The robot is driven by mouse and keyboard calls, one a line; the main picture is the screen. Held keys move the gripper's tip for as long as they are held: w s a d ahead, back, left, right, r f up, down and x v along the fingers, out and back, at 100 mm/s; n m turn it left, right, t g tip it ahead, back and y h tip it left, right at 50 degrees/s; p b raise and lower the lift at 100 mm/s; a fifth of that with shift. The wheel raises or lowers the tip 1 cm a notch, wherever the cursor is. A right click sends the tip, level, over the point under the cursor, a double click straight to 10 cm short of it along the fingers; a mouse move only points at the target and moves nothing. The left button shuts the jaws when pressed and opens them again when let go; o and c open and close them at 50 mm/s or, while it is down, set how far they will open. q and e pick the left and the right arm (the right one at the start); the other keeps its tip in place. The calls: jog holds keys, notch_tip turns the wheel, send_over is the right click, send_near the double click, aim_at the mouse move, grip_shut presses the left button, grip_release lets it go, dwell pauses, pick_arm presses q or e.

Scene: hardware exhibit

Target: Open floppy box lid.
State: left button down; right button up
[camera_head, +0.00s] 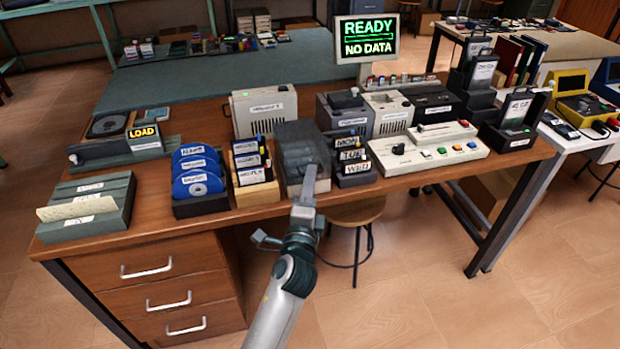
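The floppy box (284,186) stands near the front edge of the wooden desk, left of the middle. Its lid (303,137) is smoky and see-through, and grey shapes show dimly through it. The lid looks tilted, but how far it is raised I cannot tell. My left gripper (309,184) is in front of the box and overlaps it in the picture. Its fingers are seen nearly end-on, so whether they are open or touch the lid is unclear. My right gripper is not in view.
Left of the box stand a disk card holder (251,172) and a rack of blue disks (197,178). A screen (367,38) reads READY, NO DATA. A stool (358,212) is below the desk edge.

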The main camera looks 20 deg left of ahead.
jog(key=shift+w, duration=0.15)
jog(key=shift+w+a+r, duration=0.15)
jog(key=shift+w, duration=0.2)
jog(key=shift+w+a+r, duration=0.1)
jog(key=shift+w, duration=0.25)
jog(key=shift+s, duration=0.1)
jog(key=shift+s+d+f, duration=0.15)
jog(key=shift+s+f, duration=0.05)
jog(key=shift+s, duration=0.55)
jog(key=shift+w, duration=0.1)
